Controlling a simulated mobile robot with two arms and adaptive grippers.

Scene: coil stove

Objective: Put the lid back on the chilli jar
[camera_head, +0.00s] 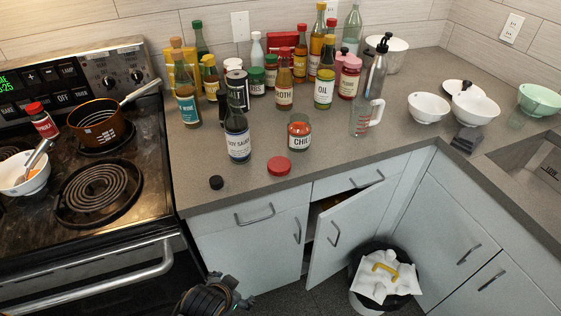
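The chilli jar (299,138) is a small glass jar with red contents and a white label. It stands upright and open on the counter. A red lid (279,166) lies flat near the counter's front edge, in front of the jar and slightly left, apart from it. A dark part of what looks like my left arm and gripper (222,297) shows at the bottom edge, low in front of the cabinets and away from jar and lid. Its fingers cannot be made out clearly. My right gripper is not in view.
A soy sauce bottle (237,136) stands left of the jar, with a small black cap (216,182) in front. A measuring cup (363,118) is on the right. Several bottles crowd behind. A cabinet door (345,235) hangs open below, beside a bin (372,305). The stove (98,190) is left.

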